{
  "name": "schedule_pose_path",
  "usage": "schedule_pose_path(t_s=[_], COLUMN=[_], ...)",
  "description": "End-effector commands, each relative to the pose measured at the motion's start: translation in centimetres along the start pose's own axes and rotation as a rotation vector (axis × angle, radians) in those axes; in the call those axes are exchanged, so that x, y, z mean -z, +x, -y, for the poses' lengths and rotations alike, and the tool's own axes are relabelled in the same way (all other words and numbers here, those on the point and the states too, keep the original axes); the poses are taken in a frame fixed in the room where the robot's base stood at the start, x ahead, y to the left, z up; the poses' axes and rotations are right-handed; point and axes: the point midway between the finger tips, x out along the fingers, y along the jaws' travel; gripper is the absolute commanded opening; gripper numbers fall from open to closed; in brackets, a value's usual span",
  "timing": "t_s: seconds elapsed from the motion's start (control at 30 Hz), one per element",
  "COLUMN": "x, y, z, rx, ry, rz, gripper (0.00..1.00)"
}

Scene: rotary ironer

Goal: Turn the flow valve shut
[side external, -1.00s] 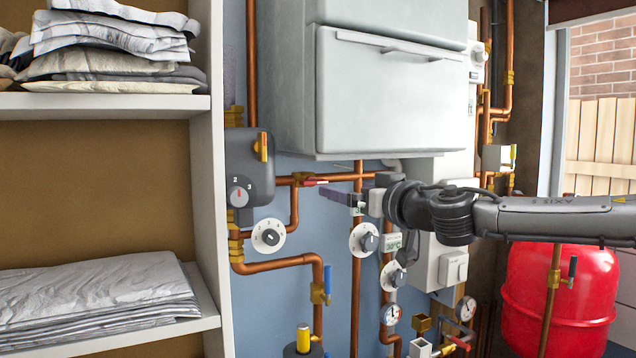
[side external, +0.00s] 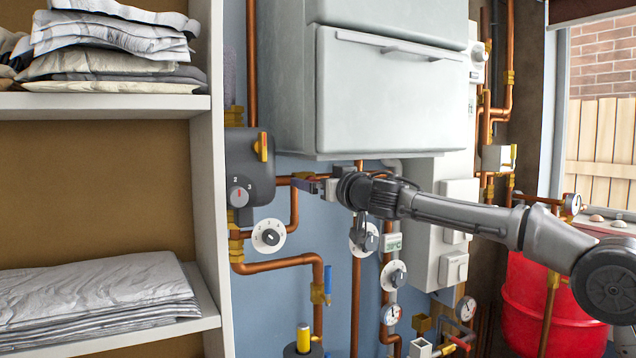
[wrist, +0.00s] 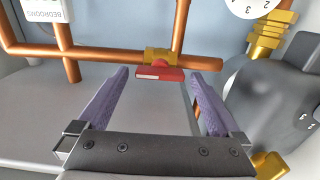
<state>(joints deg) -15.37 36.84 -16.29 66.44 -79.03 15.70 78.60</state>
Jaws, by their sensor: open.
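A brass valve with a red lever sits on a horizontal copper pipe. In the wrist view the lever (wrist: 160,74) lies along the pipe, in front of the brass body (wrist: 157,55). My gripper (wrist: 159,78) is open, with purple fingers on either side of the lever and a gap at each side. In the side external view my gripper (side external: 309,186) is at this valve and partly hides it. No label marks which valve is the flow valve.
The dark grey unit (side external: 249,170) with its dial is close left of my gripper. A white cabinet (side external: 388,95) hangs above. Round dials (side external: 268,236) and copper pipes are below. A shelf (side external: 105,105) with folded linen stands at the left.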

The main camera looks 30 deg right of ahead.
Motion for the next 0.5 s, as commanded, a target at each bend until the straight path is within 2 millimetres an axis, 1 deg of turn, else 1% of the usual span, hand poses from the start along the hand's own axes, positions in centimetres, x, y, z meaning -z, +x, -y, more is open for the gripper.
schedule_pose_path(t_s=[0.1, 0.4, 0.47, 0.5], x=[0.04, 0.02, 0.02, 0.02], y=[0.39, 0.48, 0.47, 0.47], z=[-0.01, -0.01, -0.01, -0.02], rx=[0.0, 0.001, 0.001, 0.0], ry=[0.0, 0.001, 0.0, 0.0], rz=[-0.001, -0.001, -0.001, -0.001], gripper=[1.0, 1.0, 0.91, 0.84])
